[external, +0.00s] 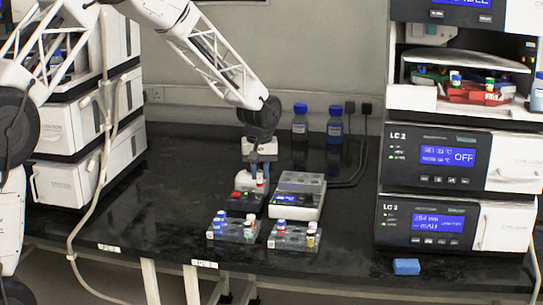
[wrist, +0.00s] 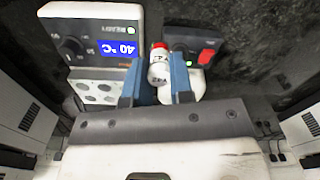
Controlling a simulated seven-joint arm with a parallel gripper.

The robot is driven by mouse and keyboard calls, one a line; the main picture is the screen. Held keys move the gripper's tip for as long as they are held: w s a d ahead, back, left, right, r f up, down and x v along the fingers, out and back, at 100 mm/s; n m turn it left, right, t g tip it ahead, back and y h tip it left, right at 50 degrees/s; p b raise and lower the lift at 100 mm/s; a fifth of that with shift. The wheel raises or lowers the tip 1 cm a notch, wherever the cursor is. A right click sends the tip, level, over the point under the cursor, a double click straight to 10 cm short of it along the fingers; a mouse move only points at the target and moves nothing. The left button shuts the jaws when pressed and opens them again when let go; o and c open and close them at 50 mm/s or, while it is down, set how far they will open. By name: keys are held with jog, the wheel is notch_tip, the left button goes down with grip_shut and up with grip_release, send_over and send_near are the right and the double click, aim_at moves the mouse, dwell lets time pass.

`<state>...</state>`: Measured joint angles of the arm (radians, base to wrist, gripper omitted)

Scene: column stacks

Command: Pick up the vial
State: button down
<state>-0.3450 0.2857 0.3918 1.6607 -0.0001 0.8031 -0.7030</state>
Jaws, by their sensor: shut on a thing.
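My gripper (external: 260,173) hangs over the small instruments in the middle of the bench. In the wrist view its two blue fingers (wrist: 157,86) are shut on a white vial (wrist: 159,69) with a red cap and printed label. The vial also shows small below the fingers in the external view (external: 260,186). Its lower end is hidden in the external view. Other capped vials stand in a left clear rack (external: 232,238) and a right clear rack (external: 287,244) at the bench front.
A white heater block (external: 298,204) with a 40 °C display (wrist: 118,48) stands right of a small device with a red switch (wrist: 206,57). A blue block (external: 406,266) lies at the front right. Instrument stacks flank the bench.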

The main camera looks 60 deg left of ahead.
jog(key=shift+s+d+r, duration=0.1)
jog(key=shift+s+d, duration=0.2)
jog(key=shift+s, duration=0.5)
jog(key=shift+s+d, duration=0.25)
jog(key=shift+s, duration=0.5)
jog(key=c, duration=1.6)
grip_release()
jog(key=shift+c, duration=0.9)
jog(key=w+a+r, duration=0.2)
jog(key=w+a, duration=0.2)
jog(key=a, duration=0.3)
jog(key=w+a+r, duration=0.2)
jog(key=w+a, duration=0.3)
jog(key=a, duration=0.3)
jog(key=shift+a+r, duration=0.15)
jog(key=shift+r, duration=0.05)
